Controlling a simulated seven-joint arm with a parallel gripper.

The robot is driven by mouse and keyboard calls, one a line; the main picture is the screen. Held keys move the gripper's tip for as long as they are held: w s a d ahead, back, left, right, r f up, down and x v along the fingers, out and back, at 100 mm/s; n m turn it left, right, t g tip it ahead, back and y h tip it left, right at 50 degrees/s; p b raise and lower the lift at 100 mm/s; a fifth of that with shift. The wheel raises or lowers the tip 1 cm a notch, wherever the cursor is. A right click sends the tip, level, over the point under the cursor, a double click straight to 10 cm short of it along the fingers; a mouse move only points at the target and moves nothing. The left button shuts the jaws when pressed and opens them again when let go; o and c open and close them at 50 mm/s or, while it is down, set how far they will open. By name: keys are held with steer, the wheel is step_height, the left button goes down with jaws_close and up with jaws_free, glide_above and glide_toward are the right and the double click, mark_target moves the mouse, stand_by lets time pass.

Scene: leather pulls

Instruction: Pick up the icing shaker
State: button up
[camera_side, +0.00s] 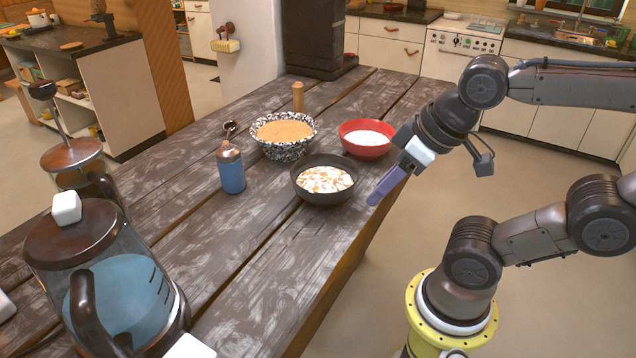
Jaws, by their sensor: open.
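A small blue cylinder with a tan, copper-coloured upper part (231,171) stands upright on the wooden table; it looks like the icing shaker, though no label is readable. A small dark ring-shaped part shows just above and behind its top. My gripper (386,187) hangs at the right edge of the table, to the right of the black bowl and well apart from the shaker. Its purple fingers point down and left. It holds nothing that I can see, and its finger gap is hard to make out.
A black bowl (323,198) with white and orange contents stands between shaker and gripper. Behind are a speckled bowl (267,145), a red bowl (386,148) and a wooden peg-like thing (298,97). A glass jug (120,295) stands front left. The front-middle table (260,280) is clear.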

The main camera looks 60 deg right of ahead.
stand_by(0.4)
steer(key=o, duration=0.8)
